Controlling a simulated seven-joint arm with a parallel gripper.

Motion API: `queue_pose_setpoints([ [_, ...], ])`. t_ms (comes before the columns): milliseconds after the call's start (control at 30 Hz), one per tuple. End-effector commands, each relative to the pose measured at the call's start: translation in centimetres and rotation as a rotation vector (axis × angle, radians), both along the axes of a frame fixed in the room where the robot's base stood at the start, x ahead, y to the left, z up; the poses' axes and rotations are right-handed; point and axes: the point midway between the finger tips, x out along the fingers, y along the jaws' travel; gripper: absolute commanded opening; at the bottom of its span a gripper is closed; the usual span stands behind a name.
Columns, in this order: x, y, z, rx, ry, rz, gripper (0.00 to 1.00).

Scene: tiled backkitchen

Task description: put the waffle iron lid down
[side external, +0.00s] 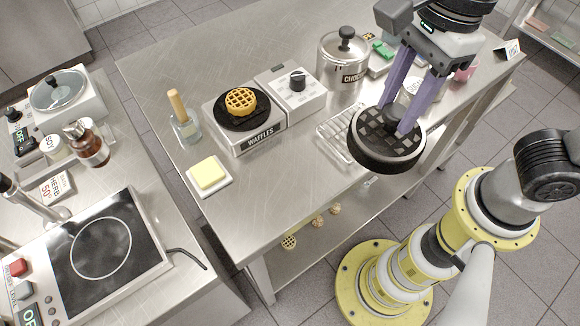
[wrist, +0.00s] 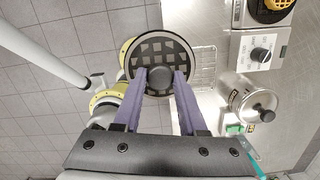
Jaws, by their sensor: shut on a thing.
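The waffle iron lid (side external: 388,152) is a round dark disc with a grid on top. My gripper (side external: 403,128) is shut on its raised middle and holds it above the table's front edge, roughly level. In the wrist view the lid (wrist: 158,62) is between the two purple fingers (wrist: 160,82). The waffle iron base (side external: 243,118) stands on the table to the left, marked WAFFLES. A golden round waffle (side external: 240,101) lies on its black plate. Part of the iron also shows at the top right of the wrist view (wrist: 256,14).
A control box with a black knob (side external: 297,84) adjoins the iron. A wire rack (side external: 343,130) lies behind the lid, partly hidden. A chocolate pot (side external: 343,58) stands further back. A brush jar (side external: 185,118) and butter (side external: 208,174) are left of the iron. The table front is clear.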

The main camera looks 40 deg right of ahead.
Motion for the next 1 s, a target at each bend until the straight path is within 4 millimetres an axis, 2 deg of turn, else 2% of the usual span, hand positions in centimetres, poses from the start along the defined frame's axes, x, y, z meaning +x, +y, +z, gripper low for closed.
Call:
queue_pose_setpoints([
  [133, 1.5, 1.8, -0.9, 0.001, -0.001, 0.007, 0.00],
  [433, 6.2, 6.7, -3.9, 0.002, -0.001, 0.007, 0.00],
  [500, 6.8, 7.4, -5.3, 0.001, -0.001, 0.006, 0.00],
  [700, 8.4, 9.1, -8.0, 0.003, -0.002, 0.006, 0.00],
  [867, 8.9, 9.6, -8.9, 0.003, -0.003, 0.006, 0.00],
  [1000, 9.5, 10.1, -10.4, 0.002, -0.002, 0.006, 0.00],
])
